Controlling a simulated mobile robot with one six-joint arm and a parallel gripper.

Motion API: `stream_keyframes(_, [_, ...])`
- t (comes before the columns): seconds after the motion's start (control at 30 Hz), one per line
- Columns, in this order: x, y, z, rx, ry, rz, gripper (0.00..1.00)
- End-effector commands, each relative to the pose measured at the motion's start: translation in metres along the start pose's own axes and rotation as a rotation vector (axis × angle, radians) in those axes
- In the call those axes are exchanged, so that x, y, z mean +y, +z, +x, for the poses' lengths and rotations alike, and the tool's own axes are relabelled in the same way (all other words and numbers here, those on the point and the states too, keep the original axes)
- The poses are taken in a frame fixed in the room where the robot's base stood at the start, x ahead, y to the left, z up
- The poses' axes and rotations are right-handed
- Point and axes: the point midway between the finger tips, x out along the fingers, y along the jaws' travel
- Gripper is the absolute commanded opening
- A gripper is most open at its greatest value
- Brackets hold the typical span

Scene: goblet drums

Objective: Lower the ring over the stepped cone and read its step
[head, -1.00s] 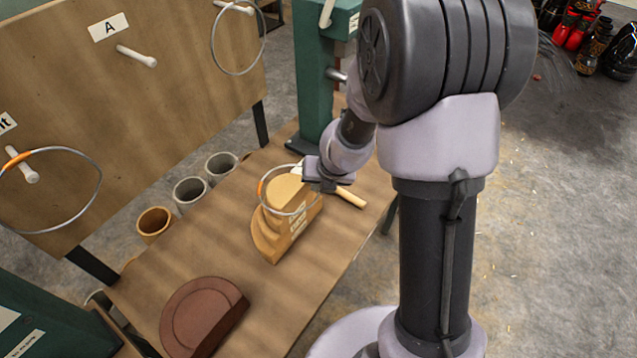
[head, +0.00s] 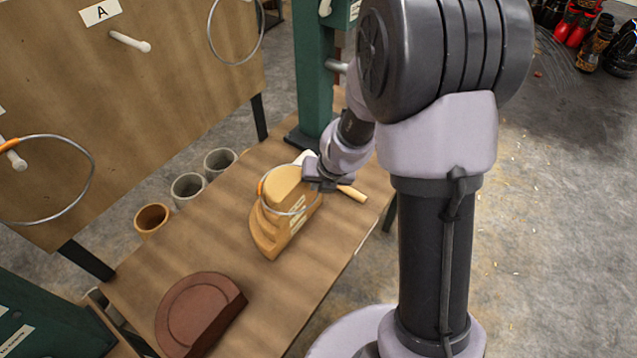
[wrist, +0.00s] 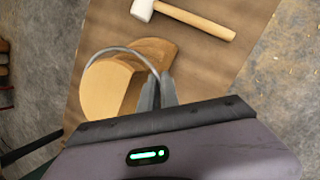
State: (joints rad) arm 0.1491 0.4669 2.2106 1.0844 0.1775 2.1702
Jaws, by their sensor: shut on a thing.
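A half-round stepped wooden cone (head: 264,233) stands on the table, with white step labels on its flat cut face. It also shows in the wrist view (wrist: 106,88), seen from above. My gripper (head: 312,184) is shut on the rim of a thin metal ring (head: 289,213) with an orange patch on its far left side. The ring encircles the upper part of the cone. In the wrist view the ring (wrist: 122,48) arcs around the cone top and ends between my finger tips (wrist: 158,88). I cannot tell whether it rests on a step.
A mallet (wrist: 188,17) lies behind the cone near my gripper. A brown half-round block (head: 198,312) lies at the table's front. A board with pegs (head: 130,42) holds other rings.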

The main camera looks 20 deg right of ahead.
Motion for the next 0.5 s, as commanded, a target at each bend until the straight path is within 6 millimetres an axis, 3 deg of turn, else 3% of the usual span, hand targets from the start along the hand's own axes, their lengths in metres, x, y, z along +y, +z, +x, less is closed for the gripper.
stream_keyframes(0.5, [-0.0015, -0.0021, 0.0059, 0.0, 0.004, 0.001, 0.0])
